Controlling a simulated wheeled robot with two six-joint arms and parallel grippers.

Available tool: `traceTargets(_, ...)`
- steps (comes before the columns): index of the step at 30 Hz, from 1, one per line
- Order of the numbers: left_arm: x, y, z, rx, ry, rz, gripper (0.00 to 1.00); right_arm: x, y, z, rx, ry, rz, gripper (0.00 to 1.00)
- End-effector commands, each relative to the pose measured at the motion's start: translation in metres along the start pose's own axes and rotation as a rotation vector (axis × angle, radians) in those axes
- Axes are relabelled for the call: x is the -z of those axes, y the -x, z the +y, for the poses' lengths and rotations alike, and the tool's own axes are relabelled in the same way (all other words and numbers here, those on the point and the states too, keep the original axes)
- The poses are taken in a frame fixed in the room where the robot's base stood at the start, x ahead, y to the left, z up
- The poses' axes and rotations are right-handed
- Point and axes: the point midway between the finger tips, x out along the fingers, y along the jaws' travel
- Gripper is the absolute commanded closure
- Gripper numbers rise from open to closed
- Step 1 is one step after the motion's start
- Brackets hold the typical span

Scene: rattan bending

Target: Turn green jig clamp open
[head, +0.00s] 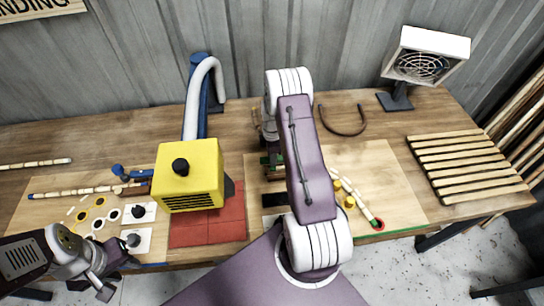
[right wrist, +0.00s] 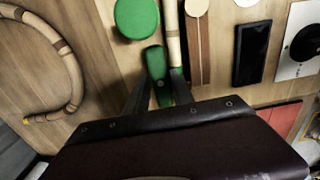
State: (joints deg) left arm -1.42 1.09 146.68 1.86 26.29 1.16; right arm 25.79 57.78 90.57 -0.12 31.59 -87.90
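The green jig clamp lever (right wrist: 156,65) shows in the right wrist view, beside a pale jointed rattan pole (right wrist: 172,35). A round green disc (right wrist: 137,17) sits just above and left of it. My right gripper (right wrist: 162,82) has one dark finger on each side of the lever, close to its edges; whether they press on it is unclear. In the head view my right arm hides that gripper and most of the clamp; small green parts (head: 267,160) show left of the arm. My left gripper (head: 106,284) hangs at the front left, away from the clamp; its finger gap is unclear.
A yellow heater box (head: 189,176) with a blue stand and white hose stands over a red tiled mat (head: 208,228). A bent rattan piece (head: 344,131) lies behind right. A fan (head: 425,58) and slatted rack (head: 466,165) stand right. Yellow pegs (head: 349,202) border another rattan strip.

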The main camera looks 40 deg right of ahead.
Motion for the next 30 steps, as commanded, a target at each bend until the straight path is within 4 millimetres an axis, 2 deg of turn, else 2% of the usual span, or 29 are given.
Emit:
traceTargets(11,0.000,-0.001,0.000,0.000,0.000,0.000,0.64,0.000,0.002,0.000,-0.001,-0.003,0.001,0.55)
traceTargets(14,-0.001,-0.006,0.000,0.000,0.000,0.000,0.64,0.000,0.015,0.001,-0.003,-0.003,0.001,0.55)
traceTargets(21,-0.002,-0.017,0.000,0.000,0.000,0.000,0.64,0.000,0.068,0.001,-0.006,-0.003,0.001,0.55)
traceTargets(24,-0.002,-0.018,0.000,0.000,0.000,0.000,0.64,-0.001,0.082,0.001,-0.003,-0.003,0.001,0.55)
traceTargets(30,-0.002,-0.018,0.000,0.000,0.000,0.000,0.64,-0.001,0.091,0.000,0.000,-0.003,0.001,0.55)
